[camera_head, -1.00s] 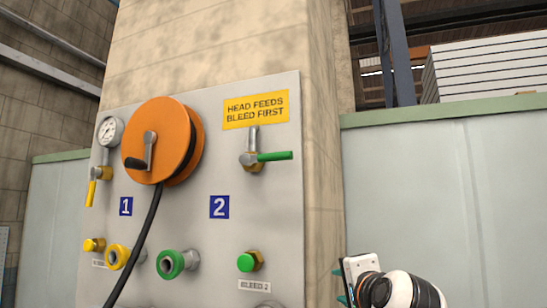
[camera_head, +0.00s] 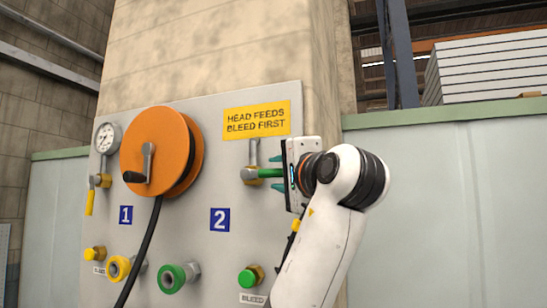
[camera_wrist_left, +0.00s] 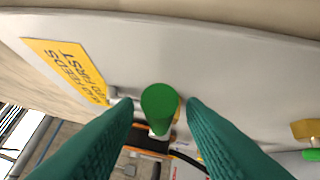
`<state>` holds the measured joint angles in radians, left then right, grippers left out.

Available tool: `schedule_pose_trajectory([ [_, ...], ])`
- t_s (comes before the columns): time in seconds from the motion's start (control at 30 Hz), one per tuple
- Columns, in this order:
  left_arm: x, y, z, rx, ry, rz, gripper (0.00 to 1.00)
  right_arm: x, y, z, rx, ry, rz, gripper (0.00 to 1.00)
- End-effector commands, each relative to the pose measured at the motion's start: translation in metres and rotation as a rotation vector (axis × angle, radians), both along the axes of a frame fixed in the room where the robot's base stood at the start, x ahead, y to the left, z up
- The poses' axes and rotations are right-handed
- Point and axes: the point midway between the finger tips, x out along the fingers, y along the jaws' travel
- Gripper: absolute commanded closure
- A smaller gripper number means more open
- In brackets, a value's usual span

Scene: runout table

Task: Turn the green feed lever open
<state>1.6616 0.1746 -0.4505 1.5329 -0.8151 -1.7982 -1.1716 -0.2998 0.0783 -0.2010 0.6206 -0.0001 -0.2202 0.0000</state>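The green feed lever (camera_head: 264,173) sticks out horizontally to the right from its brass valve, below the yellow "HEAD FEEDS BLEED FIRST" sign. My left gripper (camera_head: 275,172) is at the lever's free end, with one teal finger above the lever and one below. In the left wrist view the lever's green end (camera_wrist_left: 159,104) shows between the two fingers, with a narrow gap on each side. The gripper is open and not closed on the lever. The gripper body hides the lever's outer tip in the head view. My right gripper is not in view.
An orange hose reel (camera_head: 158,150) with a black hose is left of the lever. A pressure gauge (camera_head: 107,138), a yellow lever (camera_head: 90,202) and several couplings are on the grey panel (camera_head: 215,265). A pale green partition (camera_head: 450,210) stands to the right.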

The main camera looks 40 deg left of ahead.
Motion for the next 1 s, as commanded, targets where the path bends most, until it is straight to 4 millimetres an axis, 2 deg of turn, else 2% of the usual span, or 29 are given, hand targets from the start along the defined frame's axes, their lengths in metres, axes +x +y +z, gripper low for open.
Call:
schedule_pose_trajectory([
  [0.03, 0.005, 0.008, 0.005, -0.001, 0.003, 0.002, 0.63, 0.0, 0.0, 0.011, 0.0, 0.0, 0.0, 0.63],
  [0.2, 0.014, 0.023, 0.005, -0.001, 0.001, 0.001, 0.63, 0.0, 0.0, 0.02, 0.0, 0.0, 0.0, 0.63],
  [0.57, 0.017, 0.028, 0.003, 0.0, -0.001, -0.002, 0.63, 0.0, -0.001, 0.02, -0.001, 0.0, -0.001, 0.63],
  [0.67, 0.017, 0.028, 0.003, 0.0, -0.001, -0.001, 0.76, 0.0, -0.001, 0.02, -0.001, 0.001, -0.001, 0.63],
  [0.8, 0.017, 0.027, 0.004, 0.0, -0.001, -0.001, 0.99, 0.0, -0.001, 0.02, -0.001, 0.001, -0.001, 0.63],
  [1.0, 0.017, 0.027, 0.004, 0.0, -0.001, -0.001, 1.0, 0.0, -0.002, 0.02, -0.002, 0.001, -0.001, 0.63],
])
